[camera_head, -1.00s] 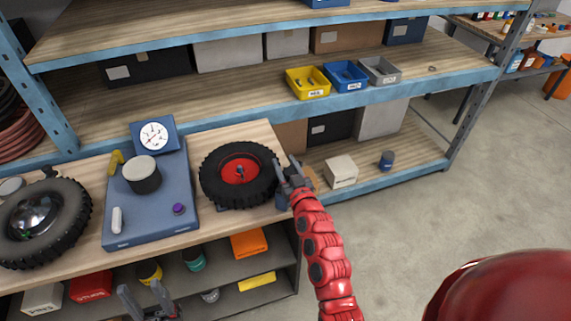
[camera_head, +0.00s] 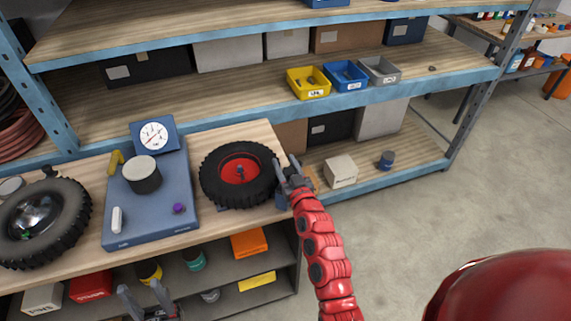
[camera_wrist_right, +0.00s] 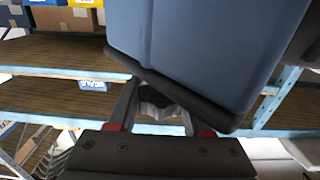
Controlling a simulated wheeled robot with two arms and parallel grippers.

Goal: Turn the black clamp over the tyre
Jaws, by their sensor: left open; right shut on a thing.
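The black tyre (camera_head: 215,180) with a red hub (camera_head: 240,170) lies flat at the right end of the wooden bench. My right gripper (camera_head: 290,176) is just right of the tyre, at the bench's end. In the right wrist view, its fingers (camera_wrist_right: 158,108) are shut on a black bar (camera_wrist_right: 185,92), which I take for the clamp. The bar runs along the edge of a large blue block (camera_wrist_right: 205,45). In the head view the clamp is mostly hidden by my gripper. My left gripper (camera_head: 145,298) is open and empty, low in front of the bench.
A blue plate with a dark cylinder (camera_head: 142,175) and a dial gauge (camera_head: 154,136) stands left of the tyre. A second tyre (camera_head: 40,222) lies at far left. Shelves with yellow (camera_head: 308,83), blue and grey bins are behind. The floor at right is clear.

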